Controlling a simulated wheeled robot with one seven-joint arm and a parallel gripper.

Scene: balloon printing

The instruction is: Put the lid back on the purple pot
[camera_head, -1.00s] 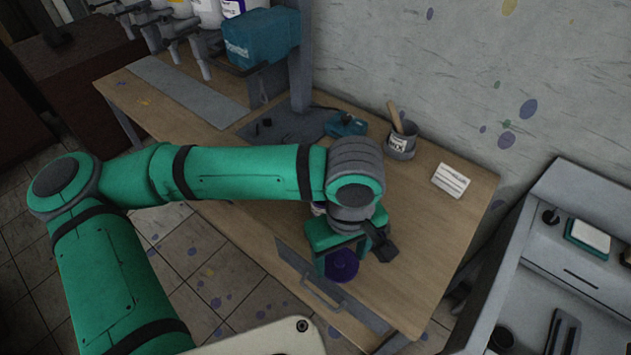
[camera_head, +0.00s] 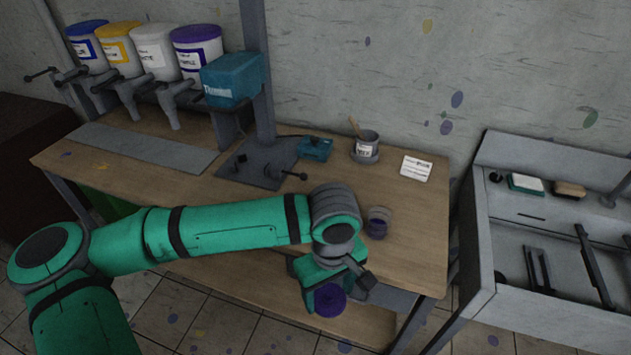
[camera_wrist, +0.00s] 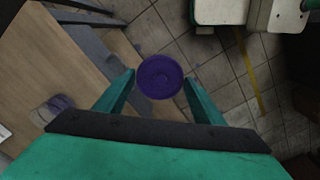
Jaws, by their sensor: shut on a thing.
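My gripper (camera_head: 330,293) is shut on a round, flat purple lid (camera_head: 329,300). In the wrist view the lid (camera_wrist: 160,76) sits between the two fingertips, over the tiled floor. In the head view my gripper and the lid appear at the front edge of the wooden table. A small pale pot with purple on it (camera_head: 377,222) stands on the table, behind and right of my gripper. The pot (camera_wrist: 50,110) also shows at the left of the wrist view, apart from the lid. Its mouth is too small to make out.
A grey cup with a stick (camera_head: 366,148), a white card (camera_head: 416,168) and a teal box (camera_head: 316,149) lie farther back. Large paint tubs, one purple (camera_head: 197,50), stand at the back left. A grey sink unit (camera_head: 560,225) is at the right.

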